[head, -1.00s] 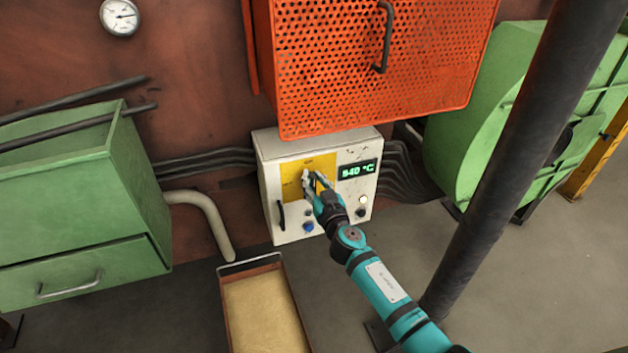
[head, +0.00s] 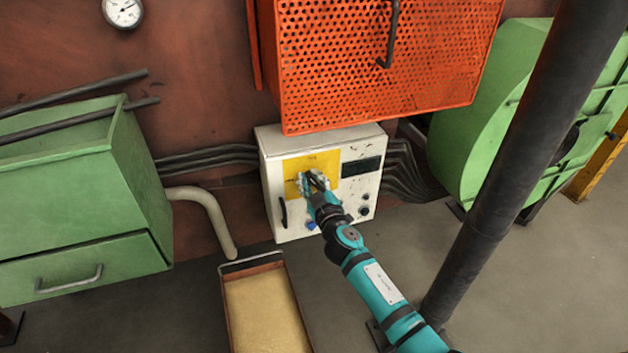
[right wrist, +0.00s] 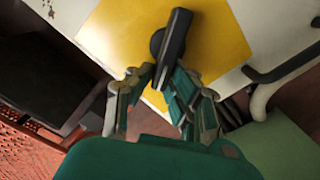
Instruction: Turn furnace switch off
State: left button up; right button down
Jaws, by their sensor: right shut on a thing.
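The white furnace control box (head: 345,198) is on the wall in the head view, with a yellow plate (head: 296,165) and a dark, blank display (head: 361,167). My right gripper (head: 312,183) is at the yellow plate and hides most of the switch there. In the right wrist view, the black switch handle (right wrist: 174,38) stands out from the yellow plate. My right gripper's fingers (right wrist: 158,85) are shut on the lower end of this handle. My left gripper is not in view.
An orange perforated guard (head: 375,60) hangs just above the box. A green drawer cabinet (head: 75,210) is at left, a green drum-shaped housing (head: 480,140) at right. A dark post (head: 510,150) stands near my arm. A tray (head: 226,305) lies below the box.

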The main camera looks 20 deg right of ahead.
jog(key=n, duration=0.3)
jog(key=shift+a+f+b, duration=0.25)
jog(key=shift+a+b, duration=0.05)
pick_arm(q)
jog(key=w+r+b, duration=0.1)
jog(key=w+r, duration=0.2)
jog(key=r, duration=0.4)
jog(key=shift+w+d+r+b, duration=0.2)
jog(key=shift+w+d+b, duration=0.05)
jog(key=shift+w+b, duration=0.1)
pick_arm(e)
jog(key=shift+a+f+n, duration=0.15)
jog(key=shift+f+n, duration=0.15)
jog(key=shift+n, duration=1.15)
jog(key=shift+a+f+n, duration=0.1)
jog(key=shift+f+n, duration=0.25)
jog(key=shift+n, duration=1.15)
jog(key=shift+a+f+n, duration=0.15)
jog(key=shift+f+n, duration=0.15)
jog(key=shift+n, duration=1.15)
jog(key=c, duration=1.3)
grip_release()
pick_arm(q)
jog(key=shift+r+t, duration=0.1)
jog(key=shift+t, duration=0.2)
pick_arm(e)
jog(key=s, duration=1.2)
jog(key=shift+d, duration=0.2)
jog(key=shift+f, duration=0.1)
